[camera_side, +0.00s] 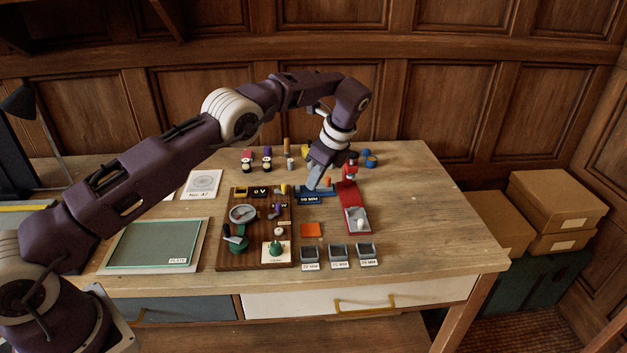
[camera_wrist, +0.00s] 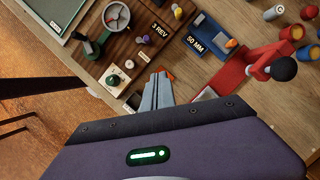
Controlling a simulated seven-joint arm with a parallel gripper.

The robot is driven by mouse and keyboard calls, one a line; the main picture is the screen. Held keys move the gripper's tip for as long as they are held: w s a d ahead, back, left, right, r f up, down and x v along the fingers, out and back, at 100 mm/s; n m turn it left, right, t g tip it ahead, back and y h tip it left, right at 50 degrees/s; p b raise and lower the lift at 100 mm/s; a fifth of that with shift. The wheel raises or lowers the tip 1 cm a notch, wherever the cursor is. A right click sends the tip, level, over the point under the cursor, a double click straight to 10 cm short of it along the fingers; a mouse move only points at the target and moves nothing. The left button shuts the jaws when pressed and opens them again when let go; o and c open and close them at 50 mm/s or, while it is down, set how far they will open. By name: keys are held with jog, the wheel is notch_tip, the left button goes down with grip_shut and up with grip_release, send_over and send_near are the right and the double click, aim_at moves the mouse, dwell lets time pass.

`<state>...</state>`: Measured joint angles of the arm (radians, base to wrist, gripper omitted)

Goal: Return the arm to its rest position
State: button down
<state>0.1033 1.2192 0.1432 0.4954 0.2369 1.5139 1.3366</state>
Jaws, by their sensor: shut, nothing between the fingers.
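My gripper (camera_side: 313,186) hangs over the middle of the drafting table (camera_side: 420,210), next to a blue tray labelled 50 MM (camera_side: 310,198). Its two grey fingers are together and empty, as the wrist view (camera_wrist: 160,77) also shows. From the side view I cannot tell how high the fingertips are above the tray. In the wrist view the fingers partly cover an orange square. My arm reaches in from the left, bent at the elbow.
A wooden board (camera_side: 262,257) with dials and knobs lies left of the gripper. A red stapler-like device (camera_side: 352,208) stands close on its right. Small grey bins (camera_side: 338,252) sit at the front and several small cylinders behind. The table's right side is clear.

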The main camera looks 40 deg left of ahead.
jog(key=s+r+n+t+h, duration=0.1)
jog(key=s+r+n, duration=0.1)
jog(key=s+r, duration=0.35)
jog(key=s+d+r+n+t+h, duration=0.1)
jog(key=s+r+n, duration=0.2)
jog(key=r, duration=0.6)
jog(key=s+r+n+t+h, duration=0.1)
jog(key=s+r+n, duration=0.1)
jog(key=s+r, duration=0.35)
jog(key=s+d+r+n+t, duration=0.15)
jog(key=s+r+n, duration=0.3)
jog(key=s, duration=0.65)
jog(key=s+d+f+n+t, duration=0.1)
jog(key=s+f+n, duration=0.1)
jog(key=s, duration=0.5)
jog(key=s+d+f+n+h, duration=0.1)
jog(key=s+f+n, duration=0.1)
jog(key=s, duration=0.6)
jog(key=shift+s+d+f+n+t, duration=0.2)
jog(key=shift+f+n+t, duration=0.15)
jog(key=shift+f, duration=0.3)
